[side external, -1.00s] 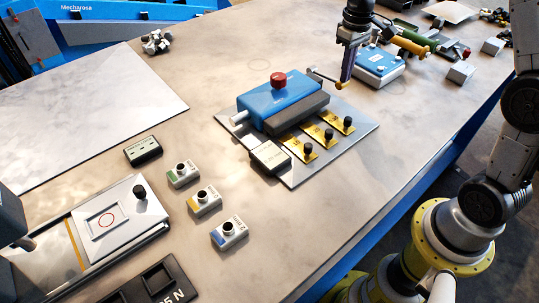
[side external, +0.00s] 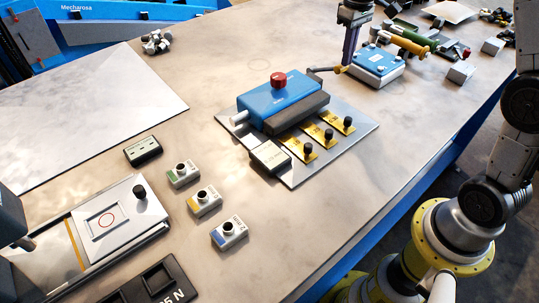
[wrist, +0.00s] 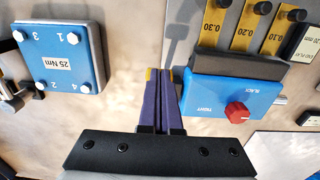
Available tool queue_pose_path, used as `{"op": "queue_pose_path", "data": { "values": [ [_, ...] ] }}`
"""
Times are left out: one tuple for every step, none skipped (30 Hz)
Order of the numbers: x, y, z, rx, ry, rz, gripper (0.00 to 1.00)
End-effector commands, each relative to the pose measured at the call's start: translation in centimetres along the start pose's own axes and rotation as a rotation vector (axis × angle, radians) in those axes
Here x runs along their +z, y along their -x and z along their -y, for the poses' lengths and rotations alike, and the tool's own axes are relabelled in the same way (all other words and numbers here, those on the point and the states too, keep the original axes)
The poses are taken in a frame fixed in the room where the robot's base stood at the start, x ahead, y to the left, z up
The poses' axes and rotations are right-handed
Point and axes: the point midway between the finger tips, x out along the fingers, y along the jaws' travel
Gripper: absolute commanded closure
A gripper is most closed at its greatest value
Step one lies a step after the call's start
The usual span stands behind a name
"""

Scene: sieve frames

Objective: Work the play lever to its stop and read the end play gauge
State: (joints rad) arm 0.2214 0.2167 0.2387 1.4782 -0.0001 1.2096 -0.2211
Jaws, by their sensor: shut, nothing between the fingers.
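The blue end play unit (side external: 283,97) has a red knob (side external: 278,79) on top, with TIGHT and SLACK labels in the wrist view. Its thin dark play lever (side external: 321,69) sticks out from the far right end and has a yellow tip (side external: 338,70). My gripper (side external: 346,64) is shut and empty, its fingertips down beside the yellow tip. In the wrist view the purple fingers (wrist: 160,75) lie together, with yellow at their left edge; contact is not certain. The end play gauge (side external: 269,157) is at the unit's near corner; its wrist view (wrist: 309,45) is cut off and the full reading is unclear.
Yellow shim plates (wrist: 218,27) marked 0.30, 0.20 and 0.10 with black knobs lie beside the unit. A blue 25 Nm block (side external: 377,62) stands close right of my gripper. A small display (side external: 143,148) and several coloured-label blocks (side external: 204,201) stand at the left.

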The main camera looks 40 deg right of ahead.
Motion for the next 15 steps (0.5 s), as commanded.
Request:
{"op": "queue_pose_path", "data": {
  "values": [
    [-0.3, 0.4, 0.0, 0.001, 0.000, -0.003, 1.00],
    [-0.3, 0.7, 0.0, 0.000, 0.000, -0.003, 1.00],
    [-0.5, 0.9, 0.0, 0.000, 0.000, -0.002, 1.00],
    [-0.5, 1.1, 0.0, 0.000, 0.000, -0.002, 1.00],
    [-0.6, 1.2, 0.0, 0.000, 0.000, -0.002, 1.00],
    [-0.6, 1.4, 0.0, 0.000, 0.000, -0.002, 1.00],
    [-0.6, 1.4, 0.0, 0.000, 0.000, -0.001, 1.00],
    [-0.6, 1.5, 0.0, 0.000, 0.000, -0.001, 1.00],
    [-0.6, 1.5, 0.0, 0.000, 0.000, -0.001, 1.00],
    [-0.6, 1.5, 0.0, 0.000, 0.000, -0.001, 1.00],
    [-0.6, 1.5, 0.0, 0.000, 0.000, -0.001, 1.00],
    [-0.6, 1.5, 0.0, 0.000, 0.000, -0.001, 1.00],
    [-0.6, 1.5, 0.0, 0.000, 0.000, -0.001, 1.00],
    [-0.6, 1.5, 0.0, 0.000, 0.000, -0.001, 1.00],
    [-0.6, 1.5, 0.0, 0.000, 0.000, -0.001, 1.00]
  ]
}}
